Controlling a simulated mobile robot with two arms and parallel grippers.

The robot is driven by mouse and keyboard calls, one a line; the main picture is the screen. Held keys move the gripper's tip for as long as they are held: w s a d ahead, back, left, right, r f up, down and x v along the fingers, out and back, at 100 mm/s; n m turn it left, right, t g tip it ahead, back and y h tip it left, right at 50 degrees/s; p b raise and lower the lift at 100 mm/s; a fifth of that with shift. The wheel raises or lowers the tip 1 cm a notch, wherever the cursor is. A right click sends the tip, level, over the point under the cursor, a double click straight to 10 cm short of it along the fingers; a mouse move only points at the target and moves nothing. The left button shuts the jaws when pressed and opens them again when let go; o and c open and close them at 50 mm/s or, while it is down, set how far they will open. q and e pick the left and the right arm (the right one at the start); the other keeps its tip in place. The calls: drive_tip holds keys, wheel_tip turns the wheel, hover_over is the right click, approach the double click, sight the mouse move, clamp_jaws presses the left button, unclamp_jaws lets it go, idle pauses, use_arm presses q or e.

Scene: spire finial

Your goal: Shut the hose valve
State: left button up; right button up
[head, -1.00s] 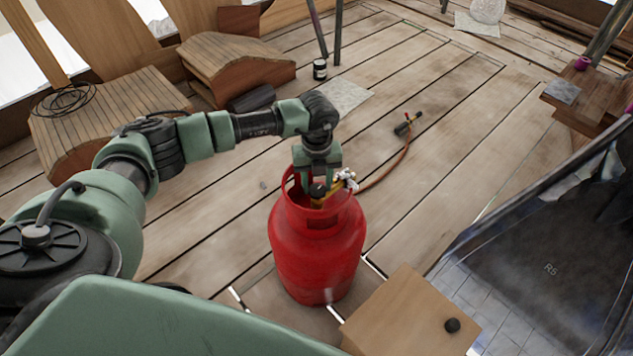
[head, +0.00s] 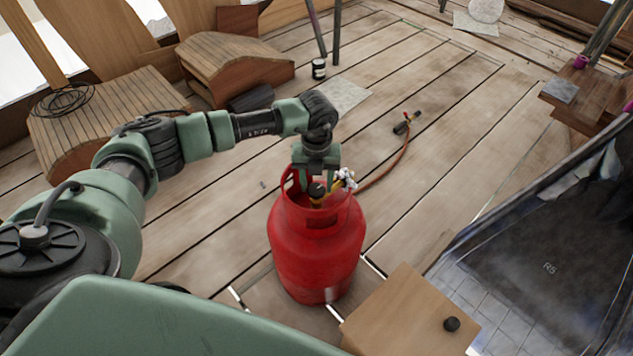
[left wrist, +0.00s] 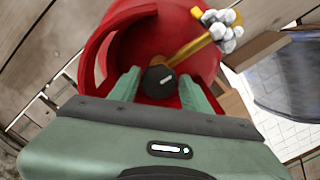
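The red gas cylinder (head: 315,250) stands upright on the deck. Inside its collar is a round black valve knob (head: 317,190) with a brass stem and a silvery fitting (head: 345,179). An orange hose (head: 397,165) runs from there to a torch. My left gripper (head: 316,180) points down over the collar. In the left wrist view its green fingers (left wrist: 162,88) are apart, one on each side of the black knob (left wrist: 160,82), which carries a short white mark. A narrow gap seems to show beside the knob; contact is unclear. My right gripper is out of view.
A wooden box (head: 405,315) with a black knob stands close to the right of the cylinder. The torch (head: 406,123) lies on the deck beyond. A dark tiled panel (head: 540,260) is at the right. The deck around the torch is mostly clear.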

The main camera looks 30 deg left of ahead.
sight(317, 187)
use_arm(q)
drive_tip(key=shift+o, duration=0.8)
drive_tip(key=shift+r, duration=0.25)
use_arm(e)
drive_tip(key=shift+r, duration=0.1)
use_arm(q)
wheel_tip(317, 187, up, 7)
drive_tip(key=shift+r+p, duration=0.2)
drive_tip(key=shift+p, duration=0.4)
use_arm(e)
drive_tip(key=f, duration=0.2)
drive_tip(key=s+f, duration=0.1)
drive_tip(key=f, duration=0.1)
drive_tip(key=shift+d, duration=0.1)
use_arm(q)
drive_tip(key=shift+d, duration=0.1)
